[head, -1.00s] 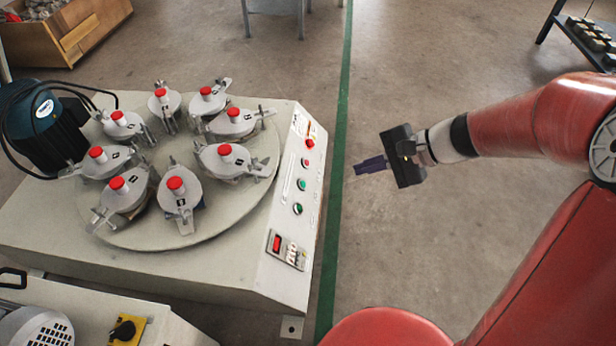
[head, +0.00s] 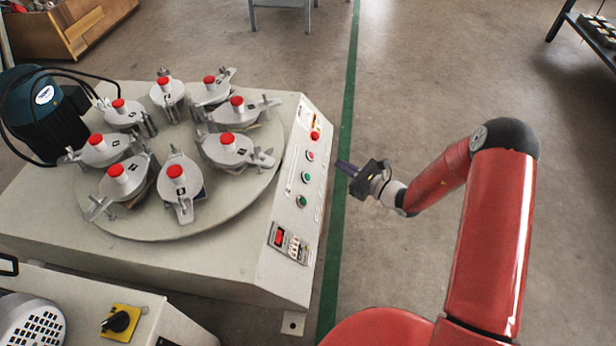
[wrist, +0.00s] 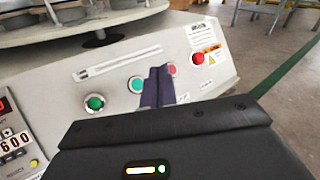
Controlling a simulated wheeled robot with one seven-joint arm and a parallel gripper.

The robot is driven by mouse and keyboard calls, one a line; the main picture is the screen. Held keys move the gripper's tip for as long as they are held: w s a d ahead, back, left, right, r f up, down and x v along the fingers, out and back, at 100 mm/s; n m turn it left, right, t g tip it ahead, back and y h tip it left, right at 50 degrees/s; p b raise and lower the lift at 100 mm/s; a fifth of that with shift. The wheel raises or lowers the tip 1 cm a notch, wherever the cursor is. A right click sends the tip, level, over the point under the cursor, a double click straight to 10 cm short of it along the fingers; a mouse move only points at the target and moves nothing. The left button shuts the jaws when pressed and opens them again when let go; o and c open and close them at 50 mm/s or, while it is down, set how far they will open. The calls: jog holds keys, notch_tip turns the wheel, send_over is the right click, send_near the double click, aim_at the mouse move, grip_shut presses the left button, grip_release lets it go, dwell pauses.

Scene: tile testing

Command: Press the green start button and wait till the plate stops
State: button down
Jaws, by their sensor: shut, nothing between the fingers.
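The sloped control panel (head: 288,222) is on the right side of the machine. It has two green buttons, a lower one (head: 302,201) and an upper one (head: 306,176); which is the start button I cannot tell. The round plate (head: 225,205) carries several grey clamped holders with red knobs.
Above the green buttons are a smaller red button (head: 310,156) and a red knob (head: 315,136). A digital counter (head: 280,237) is at the panel's lower end. A blue motor (head: 45,115) stands behind left. Open floor (head: 400,90) lies right of the machine.

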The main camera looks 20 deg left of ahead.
aim_at(307, 177)
jog(key=shift+s+a+f+b, duration=0.25)
jog(key=shift+a+f+b, duration=0.45)
jog(key=shift+a+f, duration=0.35)
jog(key=shift+s+a+f+b, duration=0.3)
jog(key=shift+a+f+b, duration=0.45)
jog(key=shift+a, duration=0.4)
jog(key=shift+s+a+f+b, duration=0.25)
jog(key=shift+a+f+b, duration=0.35)
jog(key=shift+a+f, duration=0.45)
jog(key=shift+a, duration=0.1)
jog(key=shift+s+a+f+b, duration=0.1)
jog(key=shift+a+f+b, duration=0.05)
jog(key=shift+a+b, duration=0.15)
